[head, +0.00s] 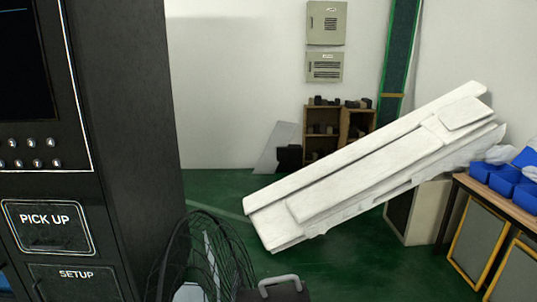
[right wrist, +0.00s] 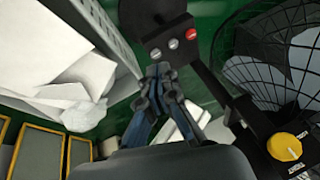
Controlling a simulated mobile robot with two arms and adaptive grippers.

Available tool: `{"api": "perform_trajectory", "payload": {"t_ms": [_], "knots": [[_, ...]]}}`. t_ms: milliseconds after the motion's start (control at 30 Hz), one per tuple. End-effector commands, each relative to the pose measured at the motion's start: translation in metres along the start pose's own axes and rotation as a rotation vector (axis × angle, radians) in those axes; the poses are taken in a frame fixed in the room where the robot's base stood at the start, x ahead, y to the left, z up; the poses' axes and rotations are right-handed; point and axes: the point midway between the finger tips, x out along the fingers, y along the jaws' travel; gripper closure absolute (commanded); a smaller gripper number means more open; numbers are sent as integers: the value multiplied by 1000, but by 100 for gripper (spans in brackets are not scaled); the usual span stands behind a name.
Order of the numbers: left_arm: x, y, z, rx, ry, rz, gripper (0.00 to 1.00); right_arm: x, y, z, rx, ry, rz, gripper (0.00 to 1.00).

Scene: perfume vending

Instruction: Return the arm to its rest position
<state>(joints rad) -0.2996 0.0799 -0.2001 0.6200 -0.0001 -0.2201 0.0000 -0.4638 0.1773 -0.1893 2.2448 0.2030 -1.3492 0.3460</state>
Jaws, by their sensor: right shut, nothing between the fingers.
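My right gripper (right wrist: 160,72) shows in the right wrist view, its dark bluish fingers together and nothing held between them. Past its fingertips is a dark panel (right wrist: 176,45) with a red button and grey buttons. Neither of my grippers shows in the head view. The black vending machine (head: 135,130) fills the left side of the head view, with a "PICK UP" panel (head: 47,227) and a "SETUP" panel (head: 76,285) below a row of buttons. No perfume is seen in either view.
A white slanted slab stack (head: 370,165) leans across the middle right. A wooden table (head: 487,196) with blue bins (head: 505,175) stands at right. A wire basket (head: 215,255) is beside the machine. A yellow knob (right wrist: 284,147) shows at wrist-view right. Green floor (head: 335,265) is partly clear.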

Motion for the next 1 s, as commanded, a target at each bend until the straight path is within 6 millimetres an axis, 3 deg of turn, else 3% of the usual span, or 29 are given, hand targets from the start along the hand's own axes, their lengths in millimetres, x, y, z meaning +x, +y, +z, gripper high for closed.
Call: {"api": "perform_trajectory", "payload": {"t_ms": [300, 400, 767, 1000], "knots": [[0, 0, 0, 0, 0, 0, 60, -60, 35, 18, -246, -41, 176, 100], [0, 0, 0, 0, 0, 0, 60, -69, 44, 23, -294, -63, 214, 100], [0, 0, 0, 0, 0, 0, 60, 1, 58, 33, -290, -91, 208, 100], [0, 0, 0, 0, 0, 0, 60, 69, 75, 57, -290, -124, 207, 100]]}}
